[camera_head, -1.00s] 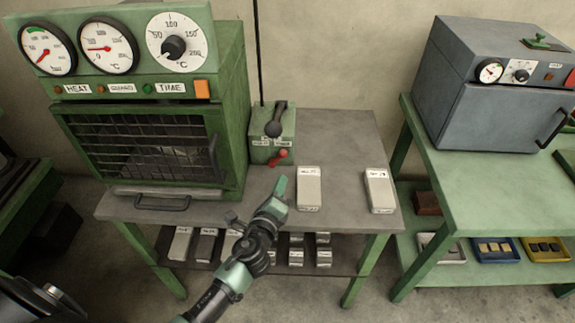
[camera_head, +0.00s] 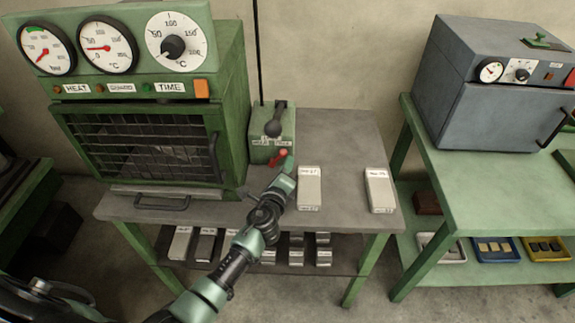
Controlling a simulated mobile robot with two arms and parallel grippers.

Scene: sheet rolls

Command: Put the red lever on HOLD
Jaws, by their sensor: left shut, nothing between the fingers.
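The red lever (camera_head: 277,155) sticks out low on the front of a small green control box (camera_head: 285,130), beside the green oven. A larger black-knobbed lever (camera_head: 274,127) stands above it on the same box. Small white labels on the box are too small to read surely. My left gripper (camera_head: 289,162) is shut and empty. Its tip is right by the red lever's right end in the picture; I cannot tell whether they touch. My right gripper is not in view.
The green oven (camera_head: 230,110) with dials stands left of the box. Two pale blocks, one near (camera_head: 309,189) and one farther right (camera_head: 380,190), lie on the grey table (camera_head: 345,150). A grey oven (camera_head: 485,100) stands on the right-hand green table.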

